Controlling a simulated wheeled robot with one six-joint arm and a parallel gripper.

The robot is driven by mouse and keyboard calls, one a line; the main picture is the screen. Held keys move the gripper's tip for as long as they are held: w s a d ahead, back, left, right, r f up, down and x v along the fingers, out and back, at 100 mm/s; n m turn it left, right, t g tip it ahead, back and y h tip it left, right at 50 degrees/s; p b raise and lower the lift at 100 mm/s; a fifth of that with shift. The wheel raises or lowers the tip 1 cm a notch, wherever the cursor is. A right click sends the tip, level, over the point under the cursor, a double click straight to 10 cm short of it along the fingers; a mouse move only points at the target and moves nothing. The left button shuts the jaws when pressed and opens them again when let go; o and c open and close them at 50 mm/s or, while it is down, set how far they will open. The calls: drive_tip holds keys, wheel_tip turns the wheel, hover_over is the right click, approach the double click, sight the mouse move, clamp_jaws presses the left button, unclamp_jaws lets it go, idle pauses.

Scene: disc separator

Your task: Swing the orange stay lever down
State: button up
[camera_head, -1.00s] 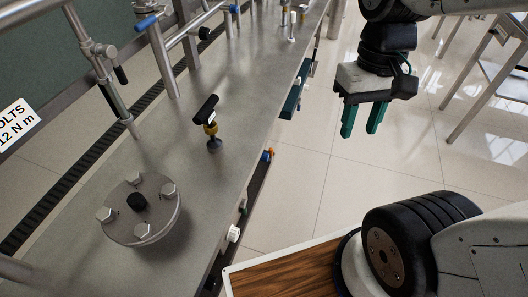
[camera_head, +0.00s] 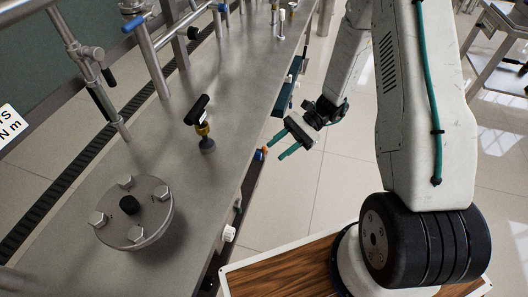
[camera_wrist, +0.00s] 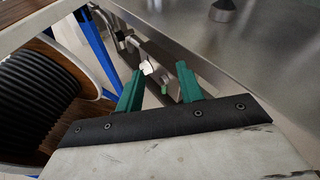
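A small orange part (camera_head: 264,150), seen next to a blue bit, sits at the bench's right edge in the head view; it may be the stay lever, but it is too small to tell its shape or angle. My gripper (camera_head: 278,149) is just right of it in that view, its green fingers pointing left towards the bench side. The fingers are apart and empty. In the wrist view my gripper (camera_wrist: 160,72) is open below the bench edge, with a white knob (camera_wrist: 147,68) on a metal bracket beyond the fingers. No orange lever is clear there.
The steel bench (camera_head: 205,180) carries a bolted round flange (camera_head: 152,222) and a black T-handle (camera_head: 200,108). A white knob (camera_head: 228,234) sticks out of the bench side. A wooden board (camera_head: 275,280) lies by my arm base. Open tiled floor (camera_head: 310,190) is to the right.

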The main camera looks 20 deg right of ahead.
drive_tip(key=w+d+f+m+t+y, duration=0.1)
drive_tip(key=w+f+m+t, duration=0.1)
drive_tip(key=f+m+t, duration=0.35)
drive_tip(key=w+f+m+t, duration=0.2)
drive_tip(key=f, duration=0.7)
drive_tip(key=w+d+f+m+t+y, duration=0.1)
drive_tip(key=w+f+m+t, duration=0.25)
drive_tip(key=f, duration=0.35)
drive_tip(key=m+t+h, duration=0.4)
drive_tip(key=t, duration=0.2)
approach(264, 156)
drive_tip(key=w+a+r, duration=0.2)
drive_tip(key=w, duration=0.1)
drive_tip(key=x, duration=0.7)
drive_tip(key=shift+w+d+f, duration=0.1)
clamp_jaws()
